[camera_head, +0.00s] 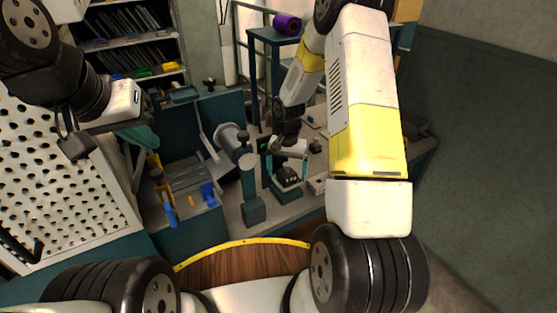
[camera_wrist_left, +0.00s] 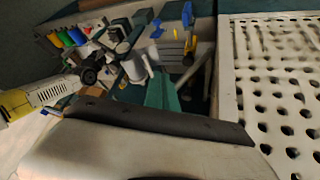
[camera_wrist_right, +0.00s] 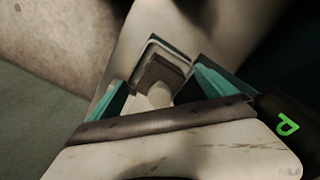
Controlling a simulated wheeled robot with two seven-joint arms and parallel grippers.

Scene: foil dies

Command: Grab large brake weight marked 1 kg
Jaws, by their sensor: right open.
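A dark weight (camera_head: 289,174) sits on a dark teal block on the bench, below my right gripper (camera_head: 288,158). Its marking is too small to read. In the right wrist view, a dark brown block with a pale part (camera_wrist_right: 158,82) lies in a light-rimmed recess, between and beyond the teal fingers of my right gripper (camera_wrist_right: 163,95). The right gripper is open, with a finger toward each side of it; I cannot tell whether they touch. My left gripper (camera_wrist_left: 163,90) is shut and empty, its teal fingers together, away from the weight near the perforated panel.
A white perforated panel (camera_head: 60,165) stands at the left. A grey cylindrical device (camera_head: 232,143) on a teal post is left of the weight. Blue clamps (camera_head: 170,213) lie nearer. A shelf (camera_head: 125,42) and a purple roll (camera_head: 287,23) are behind.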

